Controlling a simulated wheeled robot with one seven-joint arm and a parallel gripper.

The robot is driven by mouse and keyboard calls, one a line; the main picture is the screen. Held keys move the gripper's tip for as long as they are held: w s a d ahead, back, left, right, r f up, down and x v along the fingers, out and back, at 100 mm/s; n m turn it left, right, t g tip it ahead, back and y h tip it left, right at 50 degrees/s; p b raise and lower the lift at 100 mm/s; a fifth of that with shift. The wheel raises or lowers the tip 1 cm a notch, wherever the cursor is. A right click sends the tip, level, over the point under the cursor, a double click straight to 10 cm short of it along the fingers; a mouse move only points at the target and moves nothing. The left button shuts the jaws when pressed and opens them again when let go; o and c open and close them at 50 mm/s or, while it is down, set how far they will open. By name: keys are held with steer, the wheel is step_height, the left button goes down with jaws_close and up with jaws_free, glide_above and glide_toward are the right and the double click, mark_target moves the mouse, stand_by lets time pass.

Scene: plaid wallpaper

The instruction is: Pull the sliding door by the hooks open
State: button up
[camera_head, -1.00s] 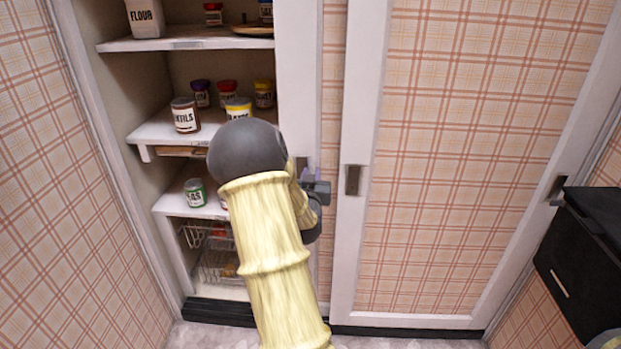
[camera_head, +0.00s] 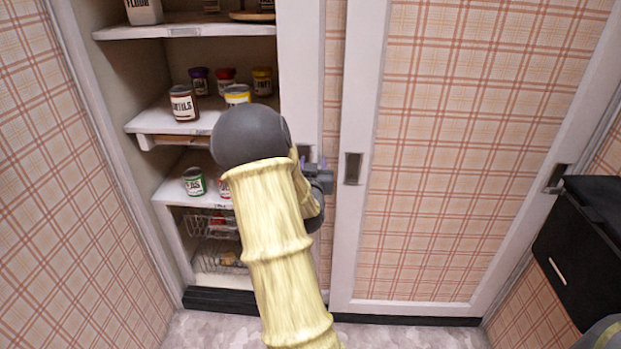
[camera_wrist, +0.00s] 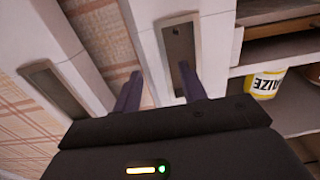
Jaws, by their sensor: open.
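The sliding door in front (camera_head: 440,160) has a white frame and plaid panel, with dark recessed hooks at its left edge (camera_head: 352,168) and right edge (camera_head: 557,178). Another white-framed door (camera_head: 300,60) shows to its left, beside the open shelves. My gripper (camera_head: 314,166) is at this left door's frame, partly hidden by my arm. In the wrist view my gripper (camera_wrist: 158,85) is open. One finger is at the lower end of the left door's dark hook plate (camera_wrist: 180,55); contact is unclear. The front door's hook (camera_wrist: 52,90) lies to the left there, apart from the fingers.
Open shelves (camera_head: 185,30) at left hold several jars, cans and a flour container (camera_head: 143,12). Wire baskets (camera_head: 215,255) sit below. A plaid wall (camera_head: 70,180) stands close at left. A black box-like unit (camera_head: 585,250) stands at right. The floor in front is clear.

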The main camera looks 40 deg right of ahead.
steer(key=b+v, duration=1.5)
steer(key=v, duration=0.2)
stand_by(0.6)
steer(key=shift+a, duration=0.1)
stand_by(0.4)
